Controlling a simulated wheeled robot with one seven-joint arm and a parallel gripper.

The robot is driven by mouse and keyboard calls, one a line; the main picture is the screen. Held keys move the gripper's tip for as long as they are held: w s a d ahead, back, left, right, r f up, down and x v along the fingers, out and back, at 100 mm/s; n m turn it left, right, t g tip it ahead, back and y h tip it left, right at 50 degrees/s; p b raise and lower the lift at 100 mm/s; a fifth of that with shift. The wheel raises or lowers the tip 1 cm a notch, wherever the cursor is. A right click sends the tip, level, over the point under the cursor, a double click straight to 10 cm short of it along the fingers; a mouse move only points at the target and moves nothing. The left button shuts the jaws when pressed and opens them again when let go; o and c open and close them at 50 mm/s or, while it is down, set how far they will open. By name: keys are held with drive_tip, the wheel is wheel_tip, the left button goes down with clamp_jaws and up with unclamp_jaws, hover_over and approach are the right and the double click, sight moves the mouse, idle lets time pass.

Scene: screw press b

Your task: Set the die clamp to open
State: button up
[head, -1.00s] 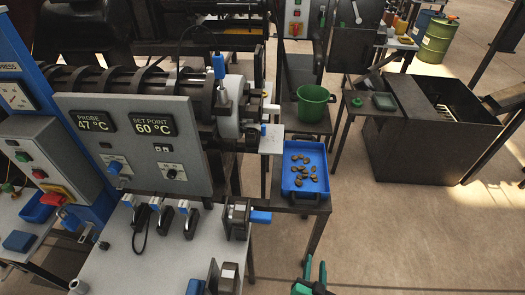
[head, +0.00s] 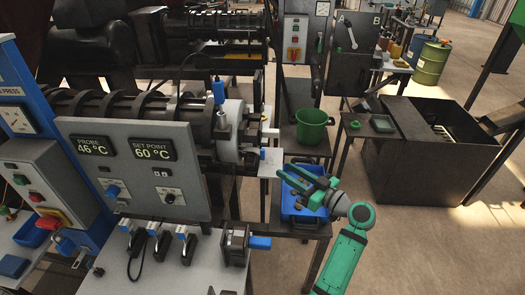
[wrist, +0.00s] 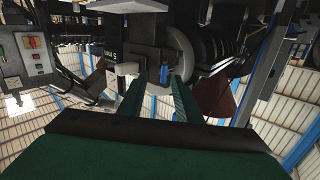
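The press barrel ends at a pale round die head (head: 231,130). A blue-handled upright lever (head: 219,92) stands on its top, and a small blue handle (head: 263,154) sits low at its right front. I cannot tell for sure which one belongs to the die clamp. My gripper (head: 282,172) is open and empty, right of the die head and above the blue tray, with its fingers pointing left to the press. The upside-down wrist view shows both green fingers (wrist: 158,76) apart, with a blue handle (wrist: 164,76) beyond and between their tips; contact is not visible.
The blue tray (head: 290,213) is partly hidden under my gripper. A green bucket (head: 312,125) stands behind it. A grey control panel (head: 130,170) covers the left front. A bench with a blue-handled vise (head: 236,245) is below. Open floor lies to the right.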

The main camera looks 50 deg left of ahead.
sight(262, 150)
drive_tip(key=shift+n+g, duration=0.7)
drive_tip(key=shift+n, duration=0.1)
drive_tip(key=a+r, duration=0.1)
drive_tip(key=a, duration=0.2)
drive_tip(key=s+a+r, duration=0.1)
drive_tip(key=a, duration=0.3)
drive_tip(key=a+r, duration=0.1)
drive_tip(key=a, duration=0.3)
drive_tip(key=shift+s+a+r, duration=0.15)
drive_tip(key=shift+s+r, duration=0.1)
drive_tip(key=shift+r, duration=0.1)
clamp_jaws()
